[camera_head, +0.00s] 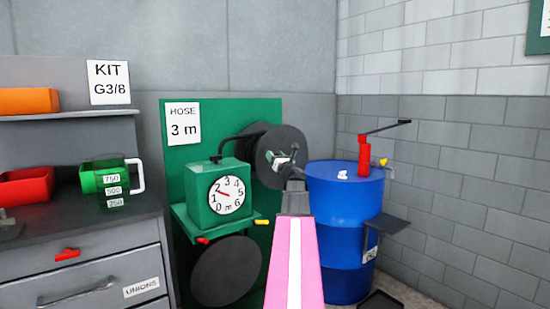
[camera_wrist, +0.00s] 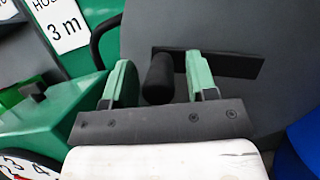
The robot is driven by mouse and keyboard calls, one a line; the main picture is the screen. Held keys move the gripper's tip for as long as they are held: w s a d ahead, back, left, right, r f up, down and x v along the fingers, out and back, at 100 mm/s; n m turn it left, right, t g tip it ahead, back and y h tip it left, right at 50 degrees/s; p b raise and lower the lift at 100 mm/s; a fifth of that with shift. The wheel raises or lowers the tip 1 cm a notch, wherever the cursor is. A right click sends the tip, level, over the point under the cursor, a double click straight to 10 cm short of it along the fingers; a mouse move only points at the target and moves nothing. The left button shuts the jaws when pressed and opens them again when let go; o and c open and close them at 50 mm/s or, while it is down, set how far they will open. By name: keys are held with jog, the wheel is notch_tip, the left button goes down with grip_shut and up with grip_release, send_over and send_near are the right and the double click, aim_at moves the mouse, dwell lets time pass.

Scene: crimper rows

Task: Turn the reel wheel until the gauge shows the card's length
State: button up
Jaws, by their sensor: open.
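The hose card (camera_head: 183,122) reads 3 m; it also shows in the wrist view (camera_wrist: 62,24). The green gauge box (camera_head: 207,180) has a white dial (camera_head: 227,196). Its red needle points left and slightly up, seemingly between 1 and 2. The dark reel wheel (camera_head: 283,147) is at the right of the green board, partly hidden by my arm. In the wrist view the wheel (camera_wrist: 285,40) carries a dark crank bar (camera_wrist: 235,66) and a black knob (camera_wrist: 158,79). My gripper (camera_wrist: 160,82) is open with the knob between its green fingers; I cannot tell whether they touch it. It also shows in the head view (camera_head: 287,160).
A blue drum (camera_head: 345,220) with a red pump (camera_head: 365,155) stands close at the right. A round dark disc (camera_head: 225,270) is below the gauge.

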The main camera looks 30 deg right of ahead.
grip_shut()
jog(key=shift+w+d+r+m+h, duration=0.1)
jog(key=shift+d+r+m+h, duration=0.2)
jog(key=shift+r+m+h, duration=0.55)
jog(key=shift+d+r+m+h, duration=0.25)
jog(key=shift+r+m+h, duration=0.15)
jog(key=shift+m, duration=0.75)
jog(key=w+d+r+m+g+h, duration=0.1)
jog(key=d+r+m+g+h, duration=0.1)
jog(key=d+m, duration=0.8)
jog(key=shift+d+r+g+h, duration=0.4)
jog(key=shift+d+r+h, duration=0.3)
jog(key=shift+d, duration=1.55)
